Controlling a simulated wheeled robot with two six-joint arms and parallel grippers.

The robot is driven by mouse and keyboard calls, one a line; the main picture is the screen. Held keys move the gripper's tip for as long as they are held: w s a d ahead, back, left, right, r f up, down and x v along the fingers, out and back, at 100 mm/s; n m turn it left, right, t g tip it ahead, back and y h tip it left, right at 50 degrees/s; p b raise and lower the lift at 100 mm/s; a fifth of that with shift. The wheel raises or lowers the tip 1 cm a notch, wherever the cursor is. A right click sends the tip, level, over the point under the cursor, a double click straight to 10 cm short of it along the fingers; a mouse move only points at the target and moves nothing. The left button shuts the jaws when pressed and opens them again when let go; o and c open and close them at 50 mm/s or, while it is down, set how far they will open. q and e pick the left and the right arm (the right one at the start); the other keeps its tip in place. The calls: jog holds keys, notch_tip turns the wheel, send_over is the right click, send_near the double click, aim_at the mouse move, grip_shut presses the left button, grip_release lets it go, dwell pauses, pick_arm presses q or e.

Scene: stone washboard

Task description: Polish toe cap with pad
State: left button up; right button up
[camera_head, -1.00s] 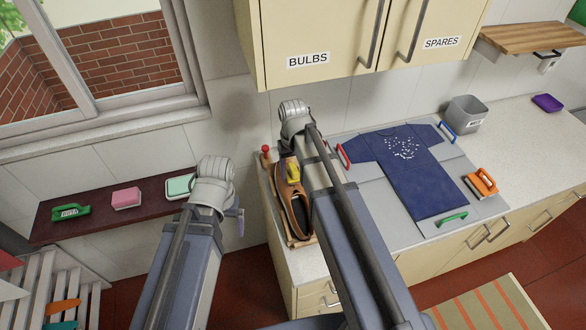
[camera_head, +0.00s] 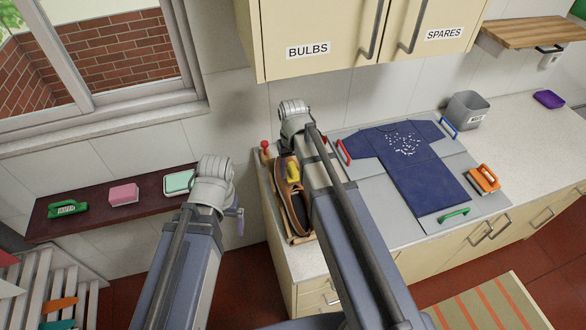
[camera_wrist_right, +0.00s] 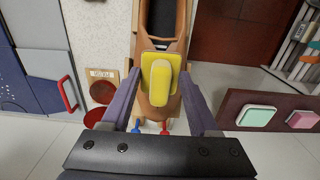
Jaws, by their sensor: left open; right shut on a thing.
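A brown shoe (camera_head: 299,213) lies on a wooden stand at the left end of the counter, partly hidden by my right arm. In the right wrist view, the shoe (camera_wrist_right: 161,20) has its toe cap (camera_wrist_right: 158,112) towards my wrist. A yellow pad (camera_head: 292,172) with a raised grip rests on or just over the toe end; contact is hard to tell. My right gripper (camera_wrist_right: 161,75) has its fingers on both sides of the pad (camera_wrist_right: 150,92) and is shut on it. My left gripper (camera_head: 238,214) is open and empty, left of the counter, mostly hidden behind its wrist.
A blue shirt (camera_head: 410,170) lies on a grey board right of the shoe. Overhead cupboards (camera_head: 345,25) hang above the counter.

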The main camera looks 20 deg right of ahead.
jog(key=shift+f+b, duration=0.95)
jog(key=shift+f, duration=0.05)
jog(key=shift+w+r, duration=0.1)
jog(key=shift+w, duration=1.4)
jog(key=shift+w, duration=0.1)
jog(key=shift+w+a, duration=0.1)
jog(key=shift+w, duration=1.4)
